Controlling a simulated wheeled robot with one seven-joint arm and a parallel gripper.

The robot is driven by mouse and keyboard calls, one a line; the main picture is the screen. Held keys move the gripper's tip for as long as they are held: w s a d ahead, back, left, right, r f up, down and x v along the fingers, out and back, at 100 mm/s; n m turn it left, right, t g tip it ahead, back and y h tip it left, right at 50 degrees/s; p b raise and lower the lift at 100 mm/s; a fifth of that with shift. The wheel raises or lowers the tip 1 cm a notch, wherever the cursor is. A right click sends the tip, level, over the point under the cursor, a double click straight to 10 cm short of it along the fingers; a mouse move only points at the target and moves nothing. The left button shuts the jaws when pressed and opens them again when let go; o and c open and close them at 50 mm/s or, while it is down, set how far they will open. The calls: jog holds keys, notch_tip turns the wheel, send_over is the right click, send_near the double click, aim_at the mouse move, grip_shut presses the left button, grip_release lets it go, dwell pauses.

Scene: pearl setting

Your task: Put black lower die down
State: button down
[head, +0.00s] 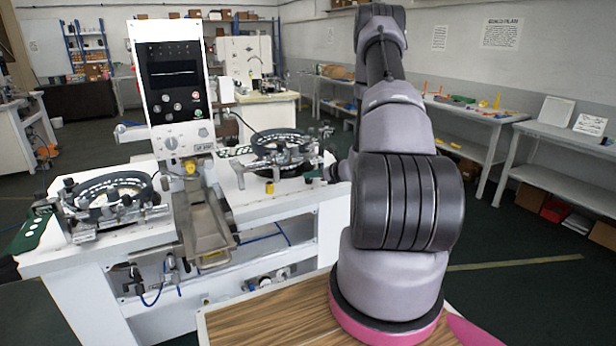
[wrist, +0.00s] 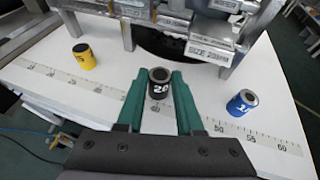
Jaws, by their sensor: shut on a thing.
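In the head view my arm hides most of the gripper, and I cannot make out the black die there.
A yellow cylinder (wrist: 85,57) stands to the left and a blue one (wrist: 242,102) to the right, near a printed scale (wrist: 262,140). The metal machine fixture (wrist: 208,50) is close beyond the die. White surface lies free between the cylinders.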

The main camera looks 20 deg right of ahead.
jog(key=shift+x, duration=1.5)
jog(key=shift+s+f, duration=0.15)
jog(key=shift+f, duration=0.1)
jog(key=c, duration=0.6)
grip_release()
jog(key=shift+f, duration=0.1)
jog(key=shift+o, duration=0.2)
